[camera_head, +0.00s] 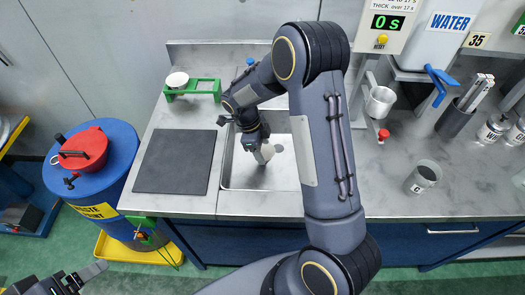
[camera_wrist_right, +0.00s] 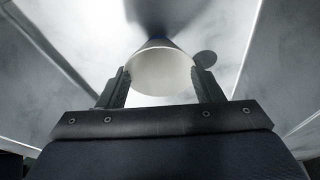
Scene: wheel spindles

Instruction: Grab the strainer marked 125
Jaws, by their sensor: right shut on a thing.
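My right gripper (camera_head: 260,146) is over the sink, shut on a pale, tapered cup-shaped thing (camera_head: 265,154). In the right wrist view, the right gripper (camera_wrist_right: 160,88) has its two fingers on either side of this cup (camera_wrist_right: 160,72), whose round pale face points toward the camera. I can read no number on it, so I cannot tell if it is the strainer marked 125. My left gripper (camera_head: 82,277) is low at the left, away from the counter, and its opening is unclear.
The steel sink (camera_head: 230,178) lies beneath the right gripper. A dark mat (camera_head: 175,161), a green stand (camera_head: 193,88) with a white dish and a grey cup (camera_head: 422,177) are on the counter. A blue waste drum (camera_head: 118,170) stands left.

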